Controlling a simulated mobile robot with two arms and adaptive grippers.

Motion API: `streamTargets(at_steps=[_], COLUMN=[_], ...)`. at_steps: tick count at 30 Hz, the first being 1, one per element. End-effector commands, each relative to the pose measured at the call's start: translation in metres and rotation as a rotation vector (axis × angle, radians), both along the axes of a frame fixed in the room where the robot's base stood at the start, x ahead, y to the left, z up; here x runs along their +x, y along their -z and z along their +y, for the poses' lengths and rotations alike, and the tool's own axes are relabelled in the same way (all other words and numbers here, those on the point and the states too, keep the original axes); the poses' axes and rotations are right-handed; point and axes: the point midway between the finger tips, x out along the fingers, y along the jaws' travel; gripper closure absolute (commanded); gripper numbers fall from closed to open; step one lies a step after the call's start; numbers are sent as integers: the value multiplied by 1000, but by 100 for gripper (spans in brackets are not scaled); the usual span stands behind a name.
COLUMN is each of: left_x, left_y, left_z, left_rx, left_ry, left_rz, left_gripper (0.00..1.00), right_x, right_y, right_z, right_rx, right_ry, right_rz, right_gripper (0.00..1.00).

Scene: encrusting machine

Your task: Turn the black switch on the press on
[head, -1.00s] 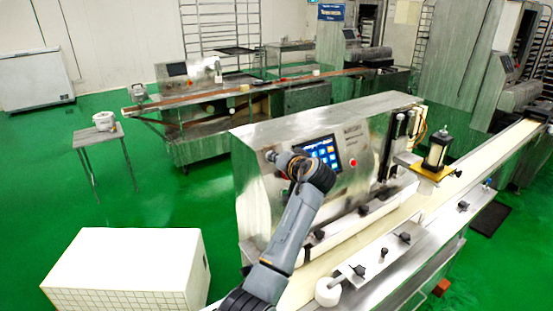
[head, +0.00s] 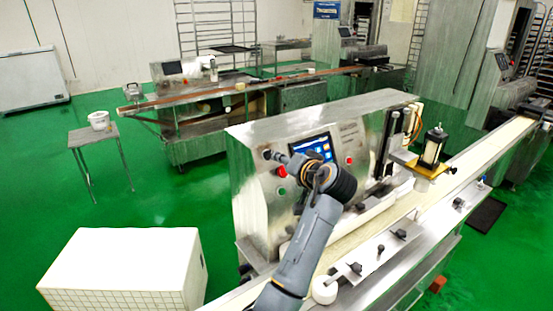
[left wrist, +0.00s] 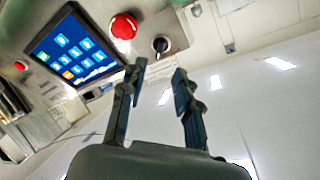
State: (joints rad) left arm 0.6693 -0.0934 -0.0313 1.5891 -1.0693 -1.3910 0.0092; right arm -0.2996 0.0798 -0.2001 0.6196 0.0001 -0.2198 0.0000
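The black switch (left wrist: 160,45) is a small knob on the press front. In the left wrist view it lies just past the fingertips, roughly in line with the space between them. In the head view the switch (head: 267,154) is at the left end of the panel, above a red button. My left gripper (left wrist: 159,74) is open, with nothing between its fingers. In the head view it (head: 284,159) reaches toward the switch from the right, partly hidden by my wrist. The press (head: 250,190) is a steel box with a lit touchscreen (head: 312,147). My right gripper is not in view.
A red button (left wrist: 123,27) sits beside the switch, close to the fingers. A green button (head: 281,191) is below it, and another red button (head: 349,160) is right of the screen. A conveyor belt (head: 450,187) runs along the press front. A white box (head: 120,260) stands front left.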

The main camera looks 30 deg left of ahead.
Motion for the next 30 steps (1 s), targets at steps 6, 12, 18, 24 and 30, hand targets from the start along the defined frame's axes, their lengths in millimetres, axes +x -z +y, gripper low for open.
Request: streamTargets(at_steps=[6,12,18,24,30], left_x=[-16,-21,-21,-21,-33], left_y=[-9,-13,-12,-12,25], left_z=[-27,-33,-33,-33,-32], left_rx=[-2,1,1,0,-46], left_ry=[1,-1,0,0,27], left_rz=[0,0,1,0,38], left_gripper=[68,68,68,68,68], right_x=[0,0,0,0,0], right_y=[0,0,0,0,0], right_z=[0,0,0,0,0], right_rx=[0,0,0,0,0], right_ry=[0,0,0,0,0], right_rz=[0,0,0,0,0], right_gripper=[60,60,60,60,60])
